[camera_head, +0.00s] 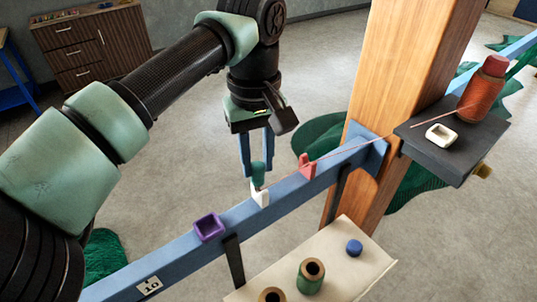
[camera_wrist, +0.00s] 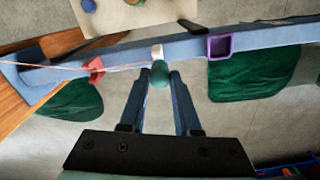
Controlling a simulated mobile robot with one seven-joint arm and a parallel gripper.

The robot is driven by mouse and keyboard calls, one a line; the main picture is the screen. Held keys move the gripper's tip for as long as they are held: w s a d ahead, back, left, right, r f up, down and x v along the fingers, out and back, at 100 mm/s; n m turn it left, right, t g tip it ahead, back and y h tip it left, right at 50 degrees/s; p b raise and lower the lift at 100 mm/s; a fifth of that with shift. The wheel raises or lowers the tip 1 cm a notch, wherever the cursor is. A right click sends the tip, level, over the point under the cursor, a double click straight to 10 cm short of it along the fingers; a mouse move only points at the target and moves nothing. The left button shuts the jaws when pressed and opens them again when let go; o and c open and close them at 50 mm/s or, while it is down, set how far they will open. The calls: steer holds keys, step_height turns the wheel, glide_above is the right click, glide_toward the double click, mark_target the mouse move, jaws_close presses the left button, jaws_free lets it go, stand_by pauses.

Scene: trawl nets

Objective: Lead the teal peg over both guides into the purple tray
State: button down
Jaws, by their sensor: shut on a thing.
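My gripper (camera_head: 251,166) is shut on the teal peg (camera_head: 258,175), holding it upright just above or behind the white guide (camera_head: 261,198) on the blue rail. In the wrist view the peg (camera_wrist: 159,76) sits between the fingertips, close to the white guide (camera_wrist: 157,51). A thin pink line runs from the red spool (camera_head: 480,95) past the red guide (camera_head: 308,169) to near the peg. I cannot tell whether the line lies in either guide's slot. The purple tray (camera_head: 208,228) is on the rail to the left, empty; it also shows in the wrist view (camera_wrist: 219,47).
A wooden post (camera_head: 405,80) stands right of the rail. A dark shelf (camera_head: 455,145) holds the spool and a small white dish (camera_head: 441,135). A cream board (camera_head: 330,265) with spools and a blue cap (camera_head: 354,247) lies in front. The rail between white guide and tray is clear.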

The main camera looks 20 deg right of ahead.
steer(key=shift+s+a+b, duration=0.7)
steer(key=shift+s+a, duration=0.95)
steer(key=shift+a, duration=3.5)
steer(key=shift+f+b, duration=2.15)
steer(key=shift+f, duration=0.25)
steer(key=shift+f+b, duration=0.25)
steer(key=shift+b, duration=0.15)
steer(key=c, duration=0.5)
jaws_free()
steer(key=shift+c, duration=0.2)
steer(key=shift+r, duration=0.1)
step_height(320, 180, up, 13)
steer(key=b, duration=0.1)
steer(key=shift+b, duration=0.4)
steer(key=shift+d, duration=0.1)
